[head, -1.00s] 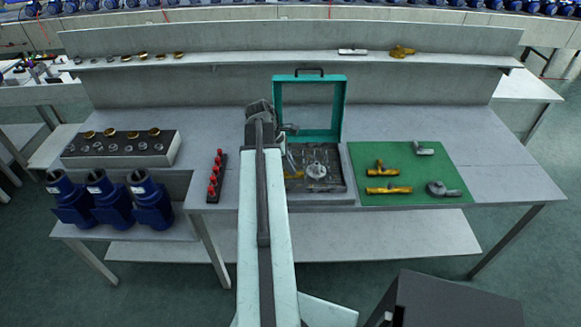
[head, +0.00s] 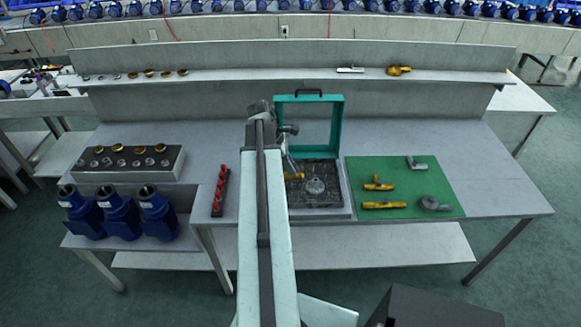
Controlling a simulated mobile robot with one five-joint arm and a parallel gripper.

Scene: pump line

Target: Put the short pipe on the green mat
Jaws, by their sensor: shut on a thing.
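My gripper (head: 292,168) is at the end of my arm, over the left part of the open case. It is shut on a small brass-coloured piece (head: 297,177), which I take to be the short pipe. My arm and gripper hide most of it, and I cannot tell whether it touches the case. The green mat (head: 360,172) lies on the table to the right of the case. On it are a grey elbow (head: 416,162), a brass tee (head: 378,184), a brass pipe piece (head: 384,205) and a grey round fitting (head: 432,203).
The case (head: 342,112) has a raised teal lid frame and holds a grey round part (head: 315,187). A red-pegged rack (head: 220,190), a fittings block (head: 130,175) and blue pumps (head: 120,212) are left. A shelf (head: 280,77) runs behind. The mat's upper left is bare.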

